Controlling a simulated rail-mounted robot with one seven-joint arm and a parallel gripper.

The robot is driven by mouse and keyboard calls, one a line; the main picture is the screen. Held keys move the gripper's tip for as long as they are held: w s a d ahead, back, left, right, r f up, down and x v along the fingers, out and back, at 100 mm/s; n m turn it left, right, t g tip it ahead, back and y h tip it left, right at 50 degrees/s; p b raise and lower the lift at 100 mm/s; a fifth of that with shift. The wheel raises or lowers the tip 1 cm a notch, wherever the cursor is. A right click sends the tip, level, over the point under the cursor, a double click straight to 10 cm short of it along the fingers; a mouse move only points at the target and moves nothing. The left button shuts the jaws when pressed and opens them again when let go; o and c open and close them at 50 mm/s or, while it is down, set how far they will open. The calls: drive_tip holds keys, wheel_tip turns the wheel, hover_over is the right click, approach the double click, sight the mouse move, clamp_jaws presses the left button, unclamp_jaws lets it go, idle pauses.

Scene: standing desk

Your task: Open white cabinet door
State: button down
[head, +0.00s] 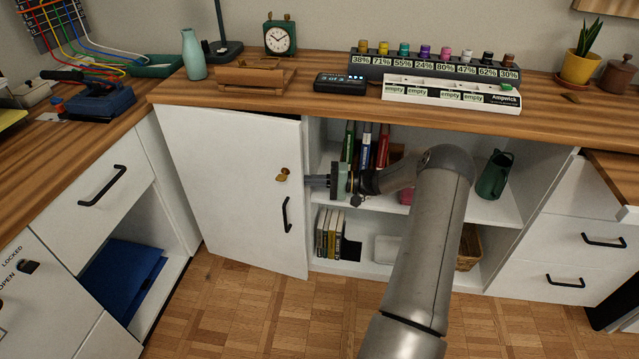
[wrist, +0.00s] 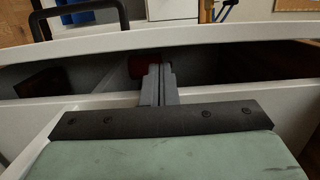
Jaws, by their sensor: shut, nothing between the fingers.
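The white cabinet door (head: 230,190) is at the left front of the cabinet under the desk. It stands ajar, with a dark gap along its top and its right edge swung out from the frame. It has a black handle (head: 287,215) and a brass-coloured knob or key (head: 283,175) above it. My gripper (head: 308,181) is beside the door's right edge, in front of the open compartment, its fingers pointing left toward the door. In the wrist view the two fingers (wrist: 160,72) are together and empty. Whether they touch the door is unclear.
The open shelves (head: 480,207) hold books, a green jug (head: 494,174) and a basket (head: 469,247). A drawer unit (head: 105,190) is left of the door. The wooden desktop (head: 230,98) above carries a clock, a bottle and a battery rack. The floor in front is clear.

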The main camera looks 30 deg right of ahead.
drive_tip(key=x, duration=0.5)
drive_tip(key=shift+b, duration=0.35)
drive_tip(key=shift+s, duration=0.15)
